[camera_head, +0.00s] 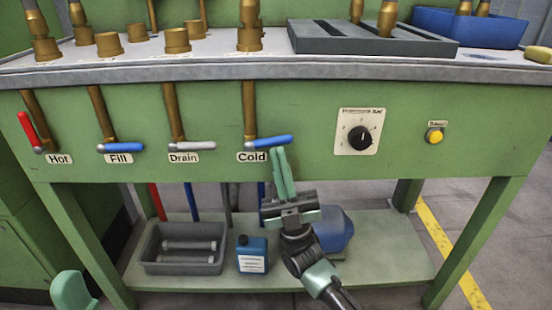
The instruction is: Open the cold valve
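The cold valve has a blue lever handle (268,141) on a brass pipe (249,108), beside the "Cold" label (253,157) on the green front panel. The handle lies nearly level, crosswise to the pipe, pointing right. My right gripper (278,151) reaches up from below, its green fingers just under the outer half of the handle. The fingers look close together, seen nearly edge-on. I cannot tell whether they touch the handle or how wide the gap is.
Other valves are the red hot handle (30,131), blue fill handle (121,147) and grey drain handle (193,146). A dial (360,139) and yellow button (434,135) sit right. The lower shelf (385,255) holds a grey bin (150,262) and a blue bottle (252,252).

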